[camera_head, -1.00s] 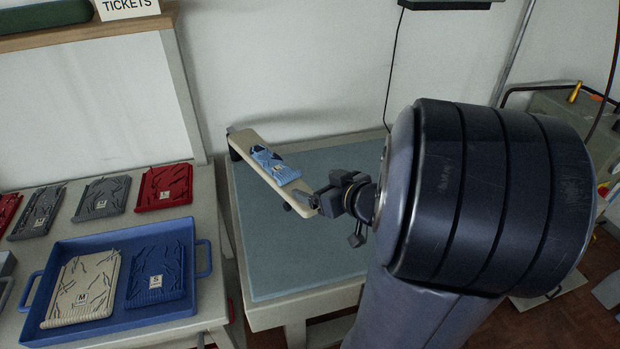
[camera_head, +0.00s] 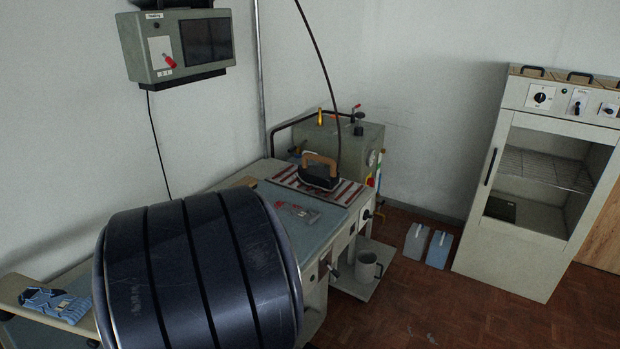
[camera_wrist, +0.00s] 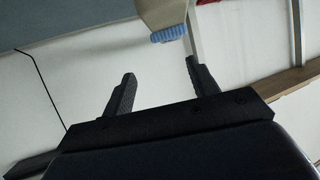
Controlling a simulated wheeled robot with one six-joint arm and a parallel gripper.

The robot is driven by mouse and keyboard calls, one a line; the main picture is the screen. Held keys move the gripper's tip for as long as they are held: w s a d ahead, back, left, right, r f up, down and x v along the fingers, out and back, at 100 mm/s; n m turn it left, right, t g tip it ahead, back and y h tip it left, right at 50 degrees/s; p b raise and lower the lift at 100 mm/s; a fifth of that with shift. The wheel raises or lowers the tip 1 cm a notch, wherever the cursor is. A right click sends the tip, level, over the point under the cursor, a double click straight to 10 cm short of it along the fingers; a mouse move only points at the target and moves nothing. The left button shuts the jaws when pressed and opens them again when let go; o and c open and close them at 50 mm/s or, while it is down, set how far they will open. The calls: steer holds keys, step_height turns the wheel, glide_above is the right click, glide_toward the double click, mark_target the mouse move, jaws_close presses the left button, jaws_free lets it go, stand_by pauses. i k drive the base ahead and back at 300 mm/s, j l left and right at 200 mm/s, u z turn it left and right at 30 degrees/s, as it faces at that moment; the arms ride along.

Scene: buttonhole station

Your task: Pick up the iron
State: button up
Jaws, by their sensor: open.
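The iron (camera_head: 319,171) has a tan handle and a dark body. In the head view it rests on a red-and-white striped mat (camera_head: 346,194) at the far end of the work table, right of my arm. In the wrist view my gripper (camera_wrist: 160,72) is open, with its two dark fingers apart and nothing between them. Past the fingers are the narrow end of a cream sleeve board (camera_wrist: 163,14) and a blue knitted edge (camera_wrist: 168,34). In the head view my own arm hides my gripper. The iron is not in the wrist view.
A grey-green boiler box (camera_head: 343,143) stands behind the iron, with a hose rising beside it. A control box (camera_head: 180,48) hangs on the wall. Small red and clear items (camera_head: 297,210) lie on the table before the mat.

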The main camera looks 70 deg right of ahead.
mark_target(320, 177)
steer(key=z, duration=2.3)
